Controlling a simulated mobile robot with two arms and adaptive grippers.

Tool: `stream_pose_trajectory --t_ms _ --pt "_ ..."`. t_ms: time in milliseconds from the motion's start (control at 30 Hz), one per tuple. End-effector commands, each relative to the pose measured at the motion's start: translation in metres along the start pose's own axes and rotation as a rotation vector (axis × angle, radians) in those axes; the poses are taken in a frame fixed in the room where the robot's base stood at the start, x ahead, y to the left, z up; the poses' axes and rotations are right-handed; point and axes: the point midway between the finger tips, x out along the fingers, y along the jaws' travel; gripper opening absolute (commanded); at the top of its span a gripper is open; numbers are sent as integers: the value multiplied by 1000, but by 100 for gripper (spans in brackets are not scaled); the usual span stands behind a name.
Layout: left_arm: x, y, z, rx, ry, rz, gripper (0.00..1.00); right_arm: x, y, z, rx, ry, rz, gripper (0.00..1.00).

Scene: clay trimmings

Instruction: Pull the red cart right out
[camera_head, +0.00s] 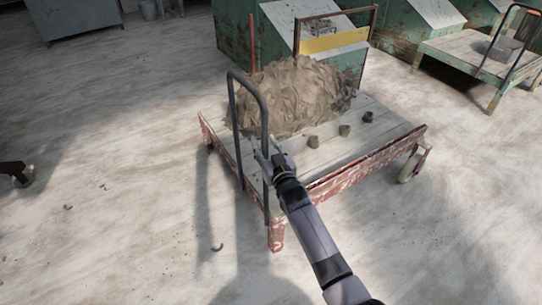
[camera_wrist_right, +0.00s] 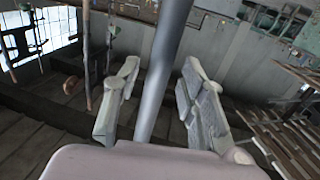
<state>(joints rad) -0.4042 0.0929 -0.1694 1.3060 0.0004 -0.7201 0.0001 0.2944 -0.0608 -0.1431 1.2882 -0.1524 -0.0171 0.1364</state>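The red cart (camera_head: 345,182) stands in the middle of the head view, with worn red sides, a pale plank deck and a dark looped push handle (camera_head: 233,125) at its left end. A heap of brown clay (camera_head: 292,95) sits on the deck. My right arm reaches in from the bottom, and its gripper (camera_head: 268,160) is at the near upright of the handle. In the right wrist view, the two fingers (camera_wrist_right: 160,100) are apart on either side of the grey handle bar (camera_wrist_right: 165,70). A gap shows on each side of the bar. My left gripper is not clearly seen.
Small clay lumps (camera_head: 344,130) sit on the cart's deck. Green metal bins (camera_head: 420,22) stand close behind it. Another flat cart (camera_head: 470,50) is at the upper right. The floor left and in front is mostly clear, with small bits (camera_head: 217,247) on it.

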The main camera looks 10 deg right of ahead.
Motion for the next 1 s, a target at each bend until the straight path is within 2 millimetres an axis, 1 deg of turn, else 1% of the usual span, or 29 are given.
stream_pose_trajectory --t_ms 167,400,500,600,700,1000 --pt "0 0 0 2 -1 -1 40 -31 0 2 1 -2 -1 38" --pt "0 -1 0 2 -1 -1 40 -81 -1 1 0 -2 -1 38" --pt "0 -1 0 2 -1 -1 40 -96 -1 1 0 -2 -1 38" --pt "0 -1 0 2 -1 -1 40 -106 -1 1 -1 -1 -1 38" --pt "0 -1 0 2 -1 -1 40 -110 -1 0 -1 -2 -2 38" --pt "0 -1 0 3 -1 -2 40 -111 -1 0 0 -1 -2 38"
